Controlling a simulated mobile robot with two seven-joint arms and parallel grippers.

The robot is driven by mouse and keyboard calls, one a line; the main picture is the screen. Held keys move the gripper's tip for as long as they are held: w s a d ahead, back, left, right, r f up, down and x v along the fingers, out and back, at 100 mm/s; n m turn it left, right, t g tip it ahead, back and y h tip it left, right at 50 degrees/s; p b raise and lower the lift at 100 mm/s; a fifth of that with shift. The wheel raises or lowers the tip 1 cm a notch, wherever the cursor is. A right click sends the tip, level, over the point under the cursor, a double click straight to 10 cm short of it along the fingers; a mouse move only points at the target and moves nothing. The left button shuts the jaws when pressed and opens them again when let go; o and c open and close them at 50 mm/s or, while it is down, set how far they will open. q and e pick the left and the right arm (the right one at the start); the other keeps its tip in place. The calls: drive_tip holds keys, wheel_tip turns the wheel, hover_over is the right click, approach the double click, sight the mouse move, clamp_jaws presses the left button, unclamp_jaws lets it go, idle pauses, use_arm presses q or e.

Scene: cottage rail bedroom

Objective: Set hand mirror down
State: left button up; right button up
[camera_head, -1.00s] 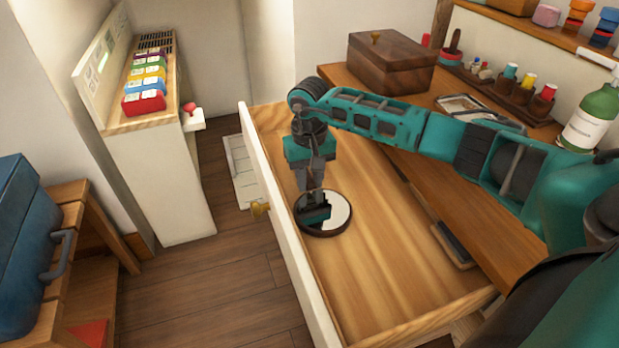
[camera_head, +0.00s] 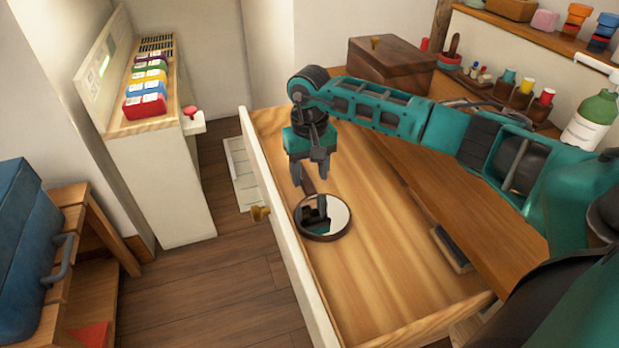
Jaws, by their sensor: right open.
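The hand mirror (camera_head: 338,216) lies face up on the bottom of the open wooden drawer (camera_head: 395,290), near its front panel. The glass reflects part of the gripper. I cannot tell whether a finger touches the handle. My left gripper is out of view.
The drawer's white front (camera_head: 290,245) with a brass knob stands left of the mirror. A wooden box (camera_head: 392,68), spools and a green bottle (camera_head: 592,120) stand on the desk top. Most of the drawer floor is bare. A dark flat item (camera_head: 452,248) lies at its right.

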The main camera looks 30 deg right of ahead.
sight(309, 187)
wheel_tip(309, 187, up, 9)
drive_tip(key=p, duration=0.1)
drive_tip(key=shift+p, duration=0.3)
drive_tip(key=shift+f, duration=0.1)
